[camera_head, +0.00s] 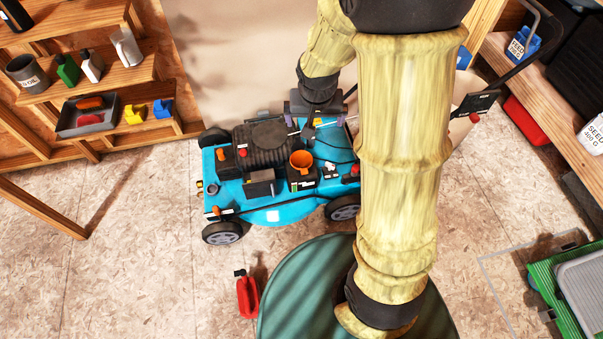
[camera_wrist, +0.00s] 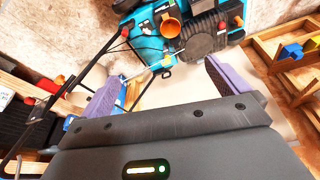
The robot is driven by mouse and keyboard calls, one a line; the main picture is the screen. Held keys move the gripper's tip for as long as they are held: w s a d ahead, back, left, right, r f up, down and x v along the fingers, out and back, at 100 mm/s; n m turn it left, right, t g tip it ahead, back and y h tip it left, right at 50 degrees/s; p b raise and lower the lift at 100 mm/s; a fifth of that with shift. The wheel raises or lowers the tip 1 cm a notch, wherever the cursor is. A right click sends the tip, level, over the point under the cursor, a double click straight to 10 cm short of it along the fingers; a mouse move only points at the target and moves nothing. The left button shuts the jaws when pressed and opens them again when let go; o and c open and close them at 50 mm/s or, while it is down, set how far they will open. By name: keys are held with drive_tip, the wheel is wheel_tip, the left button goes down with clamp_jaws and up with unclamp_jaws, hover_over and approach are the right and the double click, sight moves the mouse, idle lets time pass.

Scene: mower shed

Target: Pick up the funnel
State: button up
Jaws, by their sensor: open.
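The orange funnel (camera_head: 301,160) sits on top of the blue lawn mower (camera_head: 277,215), beside the dark engine. In the wrist view the funnel (camera_wrist: 170,27) shows near the top, beyond the fingertips and apart from them. My gripper (camera_head: 316,118) is over the rear part of the mower, behind the funnel in the head view. In the wrist view my gripper (camera_wrist: 168,82) has its two purple fingers spread wide with nothing between them. The funnel's lower end is hidden.
A wooden shelf (camera_head: 140,75) with bottles and a grey tray (camera_head: 87,122) stands at left. A red bottle (camera_head: 247,297) is on the floor in front. The mower's handle rises near my gripper. A right shelf holds a white seed container (camera_head: 592,134). The left floor is mostly clear.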

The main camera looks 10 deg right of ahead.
drive_tip(key=w+a+f+m+b, duration=0.1)
drive_tip(key=w+f+b, duration=0.4)
drive_tip(key=f+b, duration=0.5)
drive_tip(key=w+a+f+m+t+h+b, duration=0.1)
drive_tip(key=w+f+b, duration=0.5)
drive_tip(key=f, duration=1.1)
drive_tip(key=b, duration=0.4)
drive_tip(key=shift+w, duration=0.15)
drive_tip(key=b, duration=0.5)
approach(302, 162)
drive_tip(key=shift+f, duration=0.3)
drive_tip(key=shift+w+d+f, duration=0.1)
drive_tip(key=shift+w+f, duration=0.05)
drive_tip(key=shift+f, duration=0.2)
drive_tip(key=shift+f+b, duration=0.15)
drive_tip(key=shift+b, duration=0.15)
drive_tip(key=b+x, duration=0.3)
drive_tip(key=x, duration=0.2)
drive_tip(key=shift+w, duration=0.1)
